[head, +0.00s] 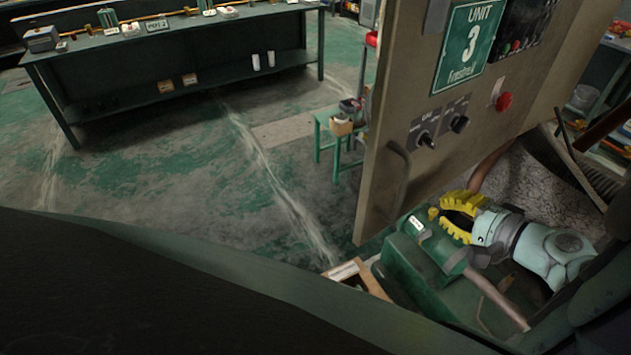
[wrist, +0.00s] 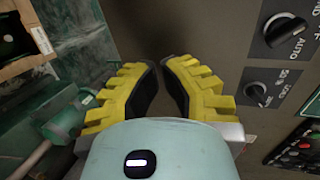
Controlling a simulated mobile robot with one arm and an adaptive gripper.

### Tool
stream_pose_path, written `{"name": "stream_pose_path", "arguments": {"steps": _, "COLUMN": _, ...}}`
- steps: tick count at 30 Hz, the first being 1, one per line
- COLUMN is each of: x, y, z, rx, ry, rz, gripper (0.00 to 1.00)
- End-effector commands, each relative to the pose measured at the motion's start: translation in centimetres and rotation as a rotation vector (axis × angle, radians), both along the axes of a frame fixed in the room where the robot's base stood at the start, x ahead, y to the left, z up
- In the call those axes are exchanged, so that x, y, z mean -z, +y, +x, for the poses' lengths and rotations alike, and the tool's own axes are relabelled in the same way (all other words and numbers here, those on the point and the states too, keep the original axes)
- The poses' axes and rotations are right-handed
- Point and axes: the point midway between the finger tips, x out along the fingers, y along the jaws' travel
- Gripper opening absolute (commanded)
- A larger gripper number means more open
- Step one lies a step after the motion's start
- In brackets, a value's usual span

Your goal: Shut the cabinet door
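The cabinet door (head: 430,130) is a beige-brown panel with a green "UNIT 3" sign, dark knobs and a red button. It stands swung open in the head view, with hoses and pipes showing beyond its lower edge. Its bar handle (head: 400,178) is near the left edge. My gripper (head: 447,213), with yellow fingers, is low by the door's lower edge, right of the handle. In the wrist view, my gripper (wrist: 160,72) has its fingertips apart with nothing between them. The door's face (wrist: 215,40) fills the background there, with knobs at right. The handle is not visible there.
A green machine (head: 420,265) stands close below my gripper, and a wooden-framed box (head: 358,272) lies beside it. A long green workbench (head: 180,55) is at the back left. A small green stand (head: 335,135) is behind the door's left edge. The floor between is open.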

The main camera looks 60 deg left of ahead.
Motion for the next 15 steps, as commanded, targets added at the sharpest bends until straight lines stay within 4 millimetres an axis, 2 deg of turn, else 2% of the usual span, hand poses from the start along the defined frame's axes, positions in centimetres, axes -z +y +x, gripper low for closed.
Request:
{"name": "stream_pose_path", "arguments": {"steps": 1, "x": 0.0, "y": 1.0, "z": -0.2, "rx": -0.009, "ry": 0.005, "rz": 0.001, "gripper": 0.00}}
{"name": "stream_pose_path", "arguments": {"steps": 6, "x": 0.3, "y": 3.4, "z": -0.4, "rx": -0.010, "ry": 0.003, "rz": 0.001, "gripper": 0.00}}
{"name": "stream_pose_path", "arguments": {"steps": 15, "x": 0.6, "y": 6.1, "z": -0.4, "rx": -0.004, "ry": 0.002, "rz": 0.001, "gripper": 0.00}}
